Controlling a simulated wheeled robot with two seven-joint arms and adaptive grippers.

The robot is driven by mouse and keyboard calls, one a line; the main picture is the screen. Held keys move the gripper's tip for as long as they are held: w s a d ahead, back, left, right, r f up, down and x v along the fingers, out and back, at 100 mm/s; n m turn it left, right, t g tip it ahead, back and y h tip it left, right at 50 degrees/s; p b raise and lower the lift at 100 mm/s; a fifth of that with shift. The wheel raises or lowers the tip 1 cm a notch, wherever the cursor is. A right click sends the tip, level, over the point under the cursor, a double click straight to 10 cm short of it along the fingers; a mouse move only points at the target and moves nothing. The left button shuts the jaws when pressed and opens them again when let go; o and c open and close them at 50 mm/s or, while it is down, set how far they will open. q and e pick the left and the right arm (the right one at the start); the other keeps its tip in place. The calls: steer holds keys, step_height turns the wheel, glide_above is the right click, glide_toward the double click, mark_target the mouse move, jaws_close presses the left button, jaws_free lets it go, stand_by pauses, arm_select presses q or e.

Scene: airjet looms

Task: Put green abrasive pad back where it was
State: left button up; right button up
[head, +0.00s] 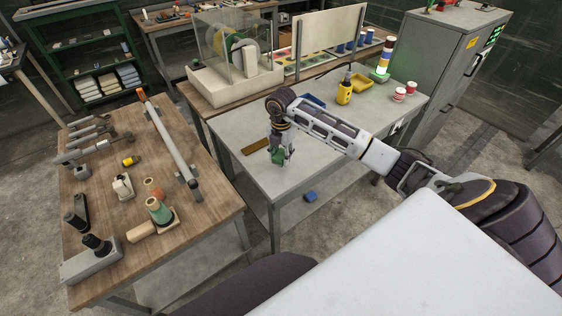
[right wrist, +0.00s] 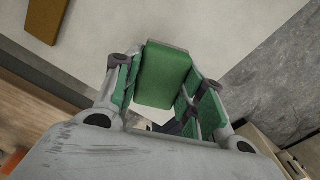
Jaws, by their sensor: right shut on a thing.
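My right gripper (head: 279,158) is over the near left part of the grey table (head: 235,126), pointing down. It is shut on the green abrasive pad (head: 277,157). In the right wrist view the green pad (right wrist: 163,76) sits between the fingers (right wrist: 160,95), with the pale table surface beyond it. I cannot tell whether the pad touches the table. A brown flat bar (head: 256,146) lies on the table just left of the gripper; it also shows in the right wrist view (right wrist: 47,17). My left gripper is not in view.
A blue tray (head: 312,100), a yellow device (head: 344,92) and red-white spools (head: 399,94) stand farther back on the grey table. A blue block (head: 310,196) is below the table's near edge. A wooden bench (head: 205,204) with tools and spools is at left.

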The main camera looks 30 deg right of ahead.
mark_target(281, 161)
steer(key=shift+f, duration=0.1)
steer(key=shift+f, duration=1.85)
steer(key=shift+f, duration=0.15)
steer(key=o, duration=1)
steer(key=shift+r, duration=0.2)
